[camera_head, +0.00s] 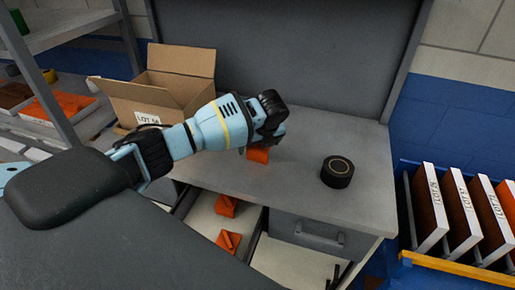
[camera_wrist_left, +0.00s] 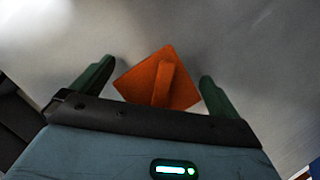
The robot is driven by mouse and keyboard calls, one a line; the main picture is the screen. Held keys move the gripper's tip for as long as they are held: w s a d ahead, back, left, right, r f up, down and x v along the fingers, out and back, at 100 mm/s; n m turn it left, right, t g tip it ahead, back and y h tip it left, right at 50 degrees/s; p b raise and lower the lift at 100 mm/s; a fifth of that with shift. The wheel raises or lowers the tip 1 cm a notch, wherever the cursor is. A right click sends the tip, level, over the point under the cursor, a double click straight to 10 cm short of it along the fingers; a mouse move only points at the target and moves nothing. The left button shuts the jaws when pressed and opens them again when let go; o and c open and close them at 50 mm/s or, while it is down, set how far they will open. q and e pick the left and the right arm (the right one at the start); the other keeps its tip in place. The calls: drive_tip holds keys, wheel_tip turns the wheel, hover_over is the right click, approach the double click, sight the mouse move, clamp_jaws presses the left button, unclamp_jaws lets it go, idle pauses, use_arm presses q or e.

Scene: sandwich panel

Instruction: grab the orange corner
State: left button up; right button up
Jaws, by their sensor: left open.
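An orange corner (camera_wrist_left: 145,81) lies on the grey worktop between the two green fingers of my left gripper (camera_wrist_left: 155,78) in the left wrist view. The fingers stand apart on either side of it, with a visible gap at each side. In the head view the orange corner (camera_head: 258,155) shows just below my left gripper (camera_head: 265,138), which partly covers it. More orange corners (camera_head: 227,206) lie in the open drawer under the worktop. My right gripper is not in view.
A black tape roll (camera_head: 337,171) sits on the worktop (camera_head: 370,150) to the right. An open cardboard box (camera_head: 150,100) stands at the back left. A blue crate with several upright panels (camera_head: 430,207) stands at the right. Shelving with orange parts is at the left.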

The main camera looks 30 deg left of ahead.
use_arm(q)
drive_tip(key=c, duration=1)
drive_tip(key=shift+r, duration=0.2)
drive_tip(key=shift+r, duration=0.6)
wheel_tip(320, 180, up, 2)
drive_tip(key=shift+r, duration=0.2)
drive_tip(key=s, duration=0.5)
drive_tip(key=s+a, duration=0.1)
drive_tip(key=s, duration=0.4)
drive_tip(key=s+r, duration=0.1)
drive_tip(key=s, duration=0.5)
drive_tip(key=shift+a, duration=0.15)
